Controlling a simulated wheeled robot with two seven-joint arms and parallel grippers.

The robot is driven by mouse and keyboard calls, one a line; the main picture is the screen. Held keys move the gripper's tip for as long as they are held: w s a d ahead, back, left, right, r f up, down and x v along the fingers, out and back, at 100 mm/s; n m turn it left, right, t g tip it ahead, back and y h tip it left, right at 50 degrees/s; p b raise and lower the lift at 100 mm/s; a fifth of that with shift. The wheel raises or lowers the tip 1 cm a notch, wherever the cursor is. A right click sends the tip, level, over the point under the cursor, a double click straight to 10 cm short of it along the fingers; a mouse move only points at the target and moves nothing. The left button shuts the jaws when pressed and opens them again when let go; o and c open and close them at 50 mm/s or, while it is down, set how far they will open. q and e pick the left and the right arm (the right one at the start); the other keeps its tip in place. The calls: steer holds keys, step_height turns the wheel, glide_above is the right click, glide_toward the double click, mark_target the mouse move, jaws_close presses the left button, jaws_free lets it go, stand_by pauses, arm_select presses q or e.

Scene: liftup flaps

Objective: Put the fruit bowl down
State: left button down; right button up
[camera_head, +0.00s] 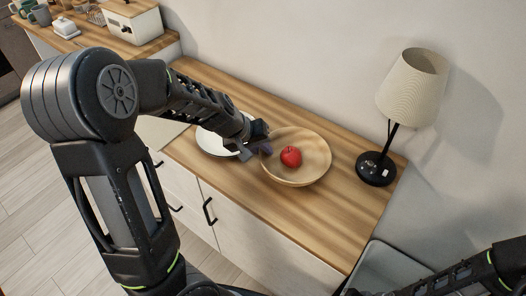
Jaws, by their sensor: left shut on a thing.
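The fruit bowl (312,148) is a round, light wooden bowl over the wooden counter. A red apple (291,157) lies in it, and a dark purple thing, perhaps another fruit, shows at its left side. My left gripper (260,142) is shut on the bowl's left rim; its fingertips are partly hidden. I cannot tell whether the bowl's base touches the counter. A white plate (212,143) lies on the counter left of the bowl, partly behind my left arm. My right arm shows at the bottom right, but its gripper is out of view.
A lamp (411,88) with a cream shade stands on the counter right of the bowl. The wooden counter (318,226) is bare in front of the bowl and to its right. A toaster (133,22) and mugs stand on another counter at the back left.

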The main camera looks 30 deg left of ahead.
arm_select(q)
steer(key=shift+r, duration=0.15)
steer(key=shift+f, duration=0.2)
steer(key=c, duration=1.4)
jaws_free()
steer(key=shift+c, duration=0.2)
steer(key=shift+r, duration=0.1)
steer(key=shift+s+r, duration=0.1)
steer(key=shift+r, duration=0.15)
steer(key=p+v, duration=0.4)
steer(key=v, duration=0.7)
steer(key=shift+s+a+r, duration=0.15)
steer(key=shift+s+r, duration=0.05)
